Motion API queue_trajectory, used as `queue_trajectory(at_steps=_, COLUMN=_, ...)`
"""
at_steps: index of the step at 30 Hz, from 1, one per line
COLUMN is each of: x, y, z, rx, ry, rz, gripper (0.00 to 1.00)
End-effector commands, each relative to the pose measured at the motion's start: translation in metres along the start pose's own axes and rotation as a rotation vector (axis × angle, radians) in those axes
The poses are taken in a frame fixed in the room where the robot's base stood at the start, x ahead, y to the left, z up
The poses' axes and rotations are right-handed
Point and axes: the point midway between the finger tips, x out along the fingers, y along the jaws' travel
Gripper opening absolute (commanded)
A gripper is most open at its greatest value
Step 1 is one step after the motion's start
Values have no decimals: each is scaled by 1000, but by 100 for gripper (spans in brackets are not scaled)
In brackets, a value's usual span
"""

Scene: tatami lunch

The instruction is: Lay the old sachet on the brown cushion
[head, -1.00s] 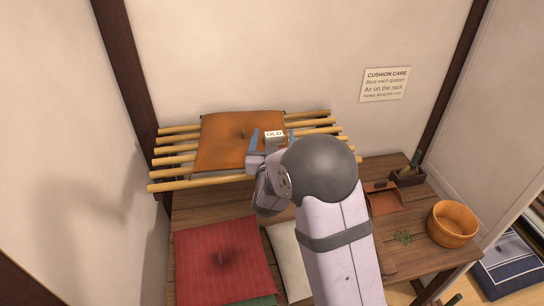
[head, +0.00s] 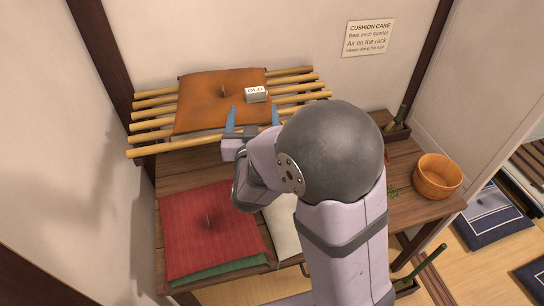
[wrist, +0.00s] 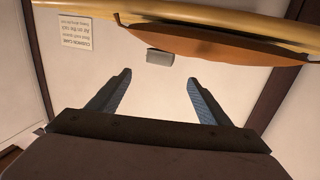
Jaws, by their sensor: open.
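The old sachet (head: 255,93), a small pale block marked OLD, rests on the brown cushion (head: 205,100) near its right edge. The cushion is orange-brown and lies on the bamboo rack. My gripper (head: 253,112) is open and empty, in front of the sachet and apart from it, its two blue fingers spread wider than the block. In the wrist view, which is upside down, the sachet (wrist: 158,56) shows grey beyond the open fingers, against the edge of the brown cushion (wrist: 225,47). My arm hides part of the table.
The bamboo rack (head: 290,88) stands at the back of the wooden table (head: 185,166). A red cushion (head: 195,235), a green one (head: 225,266) and a cream one (head: 283,230) lie in front. A wooden bucket (head: 437,174) stands at the right.

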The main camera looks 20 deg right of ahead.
Motion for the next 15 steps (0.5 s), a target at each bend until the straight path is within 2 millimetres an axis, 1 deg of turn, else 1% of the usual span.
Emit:
queue_trajectory(at_steps=2, x=0, y=0, z=2, rx=2, ry=-9, rz=-5, gripper=72)
queue_trajectory(at_steps=5, x=0, y=-2, z=9, rx=6, ry=-50, rz=-26, gripper=72)
queue_trajectory(at_steps=8, x=-2, y=-6, z=24, rx=14, ry=-132, rz=-65, gripper=72)
queue_trajectory(at_steps=11, x=-8, y=-11, z=47, rx=18, ry=-256, rz=-119, gripper=72)
queue_trajectory(at_steps=14, x=-24, y=-14, z=75, rx=14, ry=-415, rz=-178, gripper=72)
queue_trajectory(at_steps=15, x=-33, y=-14, z=87, rx=10, ry=-483, rz=-200, gripper=72)
